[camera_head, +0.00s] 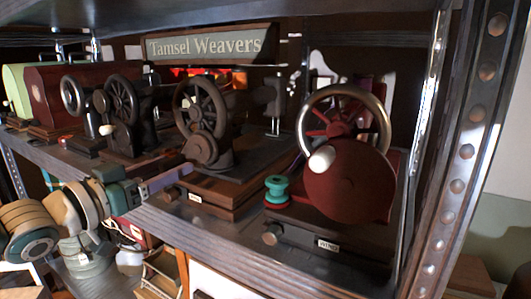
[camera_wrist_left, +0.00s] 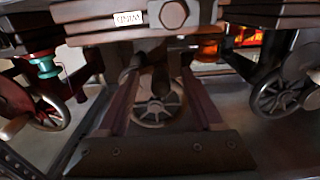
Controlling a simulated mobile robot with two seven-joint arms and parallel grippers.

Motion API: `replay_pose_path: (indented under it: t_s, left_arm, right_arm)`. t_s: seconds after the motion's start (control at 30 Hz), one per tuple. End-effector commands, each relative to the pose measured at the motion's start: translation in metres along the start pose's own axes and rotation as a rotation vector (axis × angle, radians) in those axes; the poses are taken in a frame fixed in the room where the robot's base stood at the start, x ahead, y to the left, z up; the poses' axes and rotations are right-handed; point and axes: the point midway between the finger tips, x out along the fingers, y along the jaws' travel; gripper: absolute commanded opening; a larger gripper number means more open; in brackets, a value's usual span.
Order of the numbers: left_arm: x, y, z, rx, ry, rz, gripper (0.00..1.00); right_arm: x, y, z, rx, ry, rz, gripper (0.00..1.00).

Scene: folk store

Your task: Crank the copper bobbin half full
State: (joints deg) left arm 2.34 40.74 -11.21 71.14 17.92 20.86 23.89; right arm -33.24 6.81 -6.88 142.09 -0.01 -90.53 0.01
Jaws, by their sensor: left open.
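A dark sewing machine (camera_head: 205,150) with a spoked handwheel stands on a labelled wooden base in the middle of the shelf. I cannot pick out a copper bobbin. My left gripper (camera_head: 168,204) is open and empty, in front of the middle machine's base. In the upside-down left wrist view, a spoked wheel (camera_wrist_left: 158,106) shows between its fingers.
More hand-crank machines (camera_head: 122,100) stand to the left on the shelf (camera_head: 235,240). A metal upright (camera_head: 455,150) bounds the right side. A "Tamsel Weavers" sign (camera_head: 210,45) hangs behind. Round knobs (camera_head: 272,235) stick out from the bases.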

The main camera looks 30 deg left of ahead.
Motion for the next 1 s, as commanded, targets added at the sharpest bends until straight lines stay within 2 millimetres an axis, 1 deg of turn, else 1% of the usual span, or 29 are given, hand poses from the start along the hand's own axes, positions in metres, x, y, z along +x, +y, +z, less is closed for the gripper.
replay_pose_path:
  t_s: [0.13, 0.23, 0.43, 1.0]
  left_arm:
    - [-0.001, 0.000, -0.001, 0.000, 0.000, 0.000, 0.68]
    - [-0.006, 0.000, -0.001, -0.001, -0.003, 0.000, 0.68]
    - [-0.024, 0.000, -0.003, 0.000, -0.002, 0.000, 0.68]
    - [-0.074, 0.000, -0.002, 0.000, -0.002, -0.001, 0.68]
  right_arm:
    - [-0.001, 0.000, 0.000, 0.000, 0.000, 0.000, 0.68]
    - [-0.006, 0.000, -0.002, 0.000, 0.000, 0.000, 0.68]
    - [-0.019, 0.001, -0.006, 0.000, 0.000, 0.000, 0.68]
    - [-0.045, 0.002, -0.014, -0.001, 0.000, 0.000, 0.68]
